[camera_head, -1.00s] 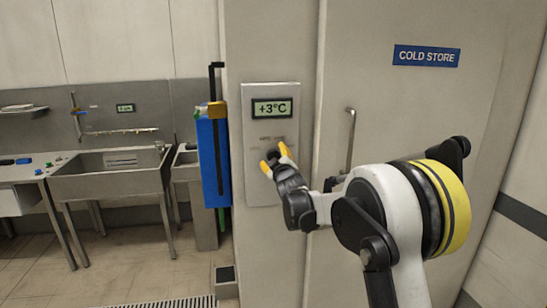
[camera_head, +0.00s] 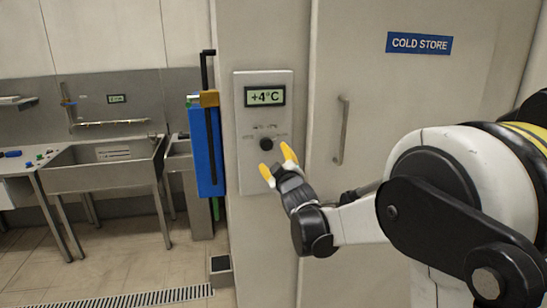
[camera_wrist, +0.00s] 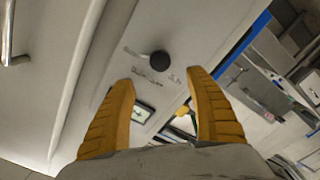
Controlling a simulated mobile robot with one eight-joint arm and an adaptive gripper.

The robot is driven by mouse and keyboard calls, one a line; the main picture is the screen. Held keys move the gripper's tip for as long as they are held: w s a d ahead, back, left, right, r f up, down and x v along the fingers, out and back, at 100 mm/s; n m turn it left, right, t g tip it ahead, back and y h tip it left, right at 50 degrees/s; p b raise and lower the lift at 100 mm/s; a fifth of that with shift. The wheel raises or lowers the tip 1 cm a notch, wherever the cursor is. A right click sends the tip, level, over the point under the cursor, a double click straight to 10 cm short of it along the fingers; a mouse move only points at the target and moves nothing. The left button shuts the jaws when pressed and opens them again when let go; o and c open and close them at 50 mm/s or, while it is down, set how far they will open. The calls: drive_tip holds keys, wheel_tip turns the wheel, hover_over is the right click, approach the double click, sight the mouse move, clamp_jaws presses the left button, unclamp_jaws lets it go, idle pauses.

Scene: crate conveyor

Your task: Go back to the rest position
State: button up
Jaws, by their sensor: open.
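My gripper (camera_head: 277,165) has yellow fingers and stands open and empty in front of the grey wall panel (camera_head: 244,172), just below its black knob (camera_head: 266,144). In the wrist view my gripper's two fingers (camera_wrist: 162,105) are spread apart with nothing between them. The knob (camera_wrist: 160,61) lies beyond the fingertips, apart from them. The panel's display (camera_head: 265,96) reads +4°C. In the wrist view the display (camera_wrist: 142,112) shows partly between the fingers.
A cold store door (camera_head: 415,95) with an upright handle (camera_head: 343,130) is right of the panel. A steel sink (camera_head: 105,177) and a table with small coloured items (camera_head: 20,165) stand farther left.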

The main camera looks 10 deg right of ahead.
drive_tip(key=s+f+m+g+b, duration=0.3)
drive_tip(key=s+f, duration=0.4)
drive_tip(key=s, duration=0.7)
drive_tip(key=s+f+m+g+b, duration=0.2)
drive_tip(key=s+f, duration=0.5)
drive_tip(key=s, duration=0.7)
drive_tip(key=s+f+m+g+b, duration=0.3)
drive_tip(key=s+f+g, duration=0.3)
drive_tip(key=s, duration=0.8)
drive_tip(key=shift+s+f+m+b, duration=0.2)
drive_tip(key=shift+f+m+b, duration=0.2)
drive_tip(key=shift+f, duration=0.35)
